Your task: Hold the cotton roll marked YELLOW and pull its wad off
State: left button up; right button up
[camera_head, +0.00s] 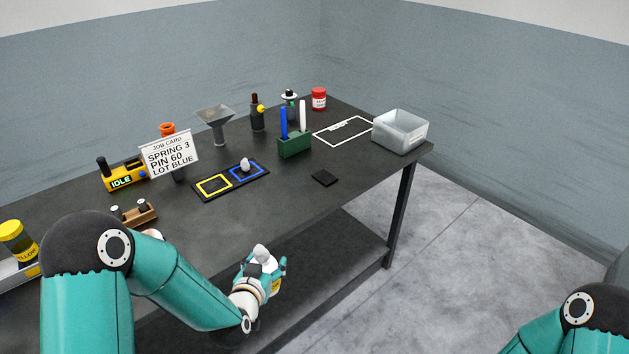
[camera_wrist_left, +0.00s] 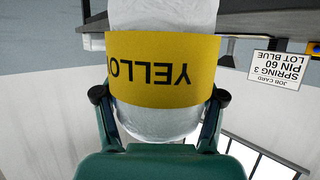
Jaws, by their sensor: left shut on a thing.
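My left gripper (camera_head: 271,270) is shut on a white cotton roll (camera_head: 266,264) and holds it clear of the table, in front of its near edge. A small white tuft stands at the roll's upper end in the head view. The left wrist view shows the white roll (camera_wrist_left: 160,15) close up, between the fingers. Its yellow band (camera_wrist_left: 163,70) reads YELLOW, upside down. The roll's far end is cut off there. My right gripper is out of the picture; only part of that arm shows at the lower right.
A dark mat (camera_head: 208,197) on the table has a yellow frame, empty, and a blue frame holding a small white lump (camera_head: 245,165). A job card (camera_head: 170,155), yellow IDLE device (camera_head: 121,178), green holder (camera_head: 294,145) and clear bin (camera_head: 401,132) stand behind.

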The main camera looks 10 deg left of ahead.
pick_arm(q)
jog(key=shift+s+d+f, duration=0.1)
jog(key=shift+s+d, duration=0.05)
jog(key=shift+d, duration=0.2)
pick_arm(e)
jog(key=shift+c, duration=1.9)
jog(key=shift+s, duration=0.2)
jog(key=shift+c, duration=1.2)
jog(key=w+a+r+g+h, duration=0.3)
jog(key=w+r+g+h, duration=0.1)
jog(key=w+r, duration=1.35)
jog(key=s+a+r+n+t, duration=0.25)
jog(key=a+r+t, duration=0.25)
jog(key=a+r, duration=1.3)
pick_arm(q)
jog(key=s+d+m+g+h, duration=0.1)
jog(key=s+d+m+h, duration=0.3)
jog(key=d, duration=0.3)
jog(key=s+d+f+m+g+h, duration=0.1)
jog(key=s+d+m+g+h, duration=0.1)
jog(key=s+d+m+h, duration=0.2)
jog(key=d+h, duration=0.1)
jog(key=d, duration=0.2)
jog(key=shift+s+d+f, duration=0.3)
jog(key=shift+s, duration=0.05)
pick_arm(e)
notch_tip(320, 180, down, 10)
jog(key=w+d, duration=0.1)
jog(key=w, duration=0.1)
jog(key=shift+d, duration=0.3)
